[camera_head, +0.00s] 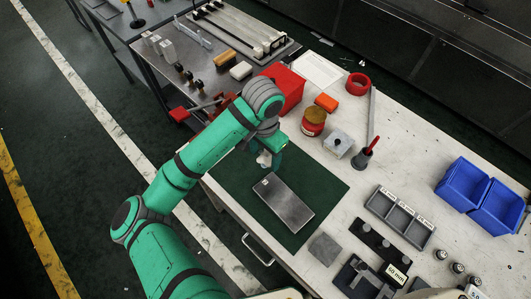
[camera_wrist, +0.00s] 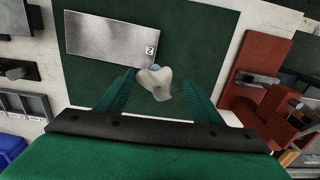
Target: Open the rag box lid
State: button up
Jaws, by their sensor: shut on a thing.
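A red box (camera_head: 287,84), which I take to be the rag box, stands at the back of the workbench, partly behind my arm in the head view. Its top looks closed, but the lid is hard to make out. My gripper (camera_head: 270,155) is over the green mat, in front of the box. It is shut on a crumpled off-white rag (camera_wrist: 155,84), which sits between the fingertips in the wrist view. The rag also shows small in the head view (camera_head: 263,159). The red box cannot be made out in the wrist view.
A metal plate (camera_head: 283,202) lies on the green mat (camera_head: 322,187). A red-labelled jar (camera_head: 313,122), an orange block (camera_head: 326,102) and a grey box (camera_head: 338,143) stand near the red box. A red vise (camera_wrist: 255,75) is at the right in the wrist view. Blue bins (camera_head: 482,195) are farther right.

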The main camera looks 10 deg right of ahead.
jog(key=w+f, duration=0.2)
jog(key=f, duration=0.1)
jog(key=w+d+f, duration=0.1)
jog(key=w+f, duration=0.2)
jog(key=shift+w+d+f, duration=0.1)
jog(key=shift+w+f, duration=0.05)
jog(key=shift+w, duration=0.15)
jog(key=shift+w+f, duration=0.15)
jog(key=shift+f, duration=1.5)
jog(key=o, duration=1)
jog(key=shift+f, duration=0.1)
